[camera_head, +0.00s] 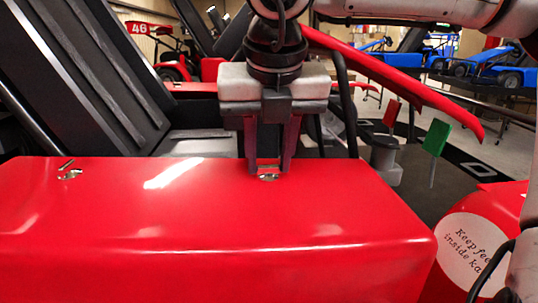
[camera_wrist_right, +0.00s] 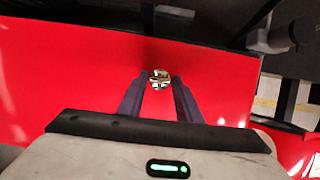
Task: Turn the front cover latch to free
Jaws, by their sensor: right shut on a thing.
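The red front cover (camera_head: 200,230) fills the lower part of the head view. A small metal latch (camera_head: 268,177) sits on its top near the back edge. My right gripper (camera_head: 268,168) comes down from above with its fingertips at this latch, shut on it. In the right wrist view, the latch (camera_wrist_right: 159,78) shows as a round shiny piece just between the tips of the gripper (camera_wrist_right: 158,82). A second metal latch (camera_head: 69,173) sits at the cover's left, with its raised tab slanted. My left gripper is not in view.
Behind the cover is a dark seat (camera_head: 85,70). Right of the gripper stand a green pedal (camera_head: 436,138) and a red pedal (camera_head: 392,112). A red part with a white label (camera_head: 470,245) is at the right. Blue karts (camera_head: 485,65) stand farther back.

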